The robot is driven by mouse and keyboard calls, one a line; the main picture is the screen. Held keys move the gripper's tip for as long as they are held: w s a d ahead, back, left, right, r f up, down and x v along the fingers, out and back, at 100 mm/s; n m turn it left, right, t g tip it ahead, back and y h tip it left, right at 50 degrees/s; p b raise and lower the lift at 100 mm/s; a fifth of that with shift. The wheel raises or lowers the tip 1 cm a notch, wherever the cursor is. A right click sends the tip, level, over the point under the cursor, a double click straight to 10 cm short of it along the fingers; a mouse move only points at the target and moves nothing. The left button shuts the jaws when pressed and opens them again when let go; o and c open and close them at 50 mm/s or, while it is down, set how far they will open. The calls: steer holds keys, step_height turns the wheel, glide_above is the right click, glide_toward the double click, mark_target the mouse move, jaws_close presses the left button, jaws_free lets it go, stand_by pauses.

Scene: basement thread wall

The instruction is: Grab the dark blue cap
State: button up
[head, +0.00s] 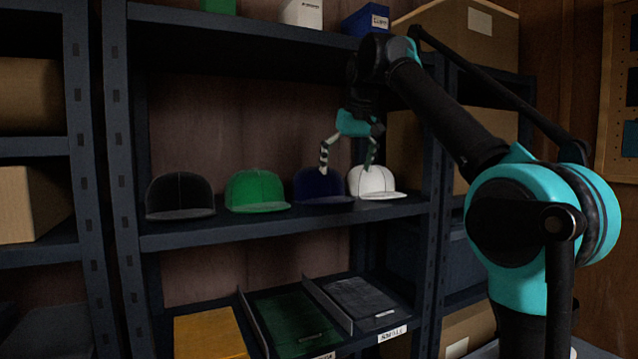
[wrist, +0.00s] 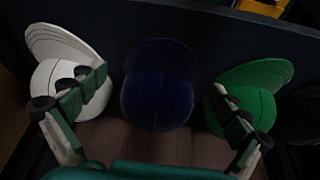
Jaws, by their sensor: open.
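The dark blue cap (head: 320,188) sits on the middle shelf (head: 290,226) between the green cap (head: 256,190) and the white cap (head: 372,182) in the head view. My gripper (head: 347,168) is open and hangs above and in front of the dark blue and white caps. In the wrist view, the dark blue cap (wrist: 158,88) lies in the middle between the spread fingers of my gripper (wrist: 150,100), its brim toward the top of the picture. The left finger overlaps the white cap (wrist: 66,78), and the right finger overlaps the green cap (wrist: 252,92). Nothing is held.
A black cap (head: 180,196) sits at the shelf's left end. Metal uprights (head: 117,150) stand beside the shelf, and an upper shelf (head: 250,24) with boxes is overhead. Below are trays (head: 295,318) and a yellow box (head: 210,333). Cardboard boxes (head: 405,138) are at the right.

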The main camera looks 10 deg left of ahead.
mark_target(338, 199)
steer(key=x, duration=0.2)
steer(key=shift+w+a+f, duration=0.1)
steer(key=shift+f, duration=0.2)
steer(key=shift+s+a+x, duration=0.1)
steer(key=shift+a+x, duration=0.05)
steer(key=shift+x, duration=1.2)
steer(key=shift+s+a+x, duration=0.1)
steer(key=shift+s+x, duration=0.05)
steer(key=shift+x, duration=1.2)
steer(key=c, duration=1.2)
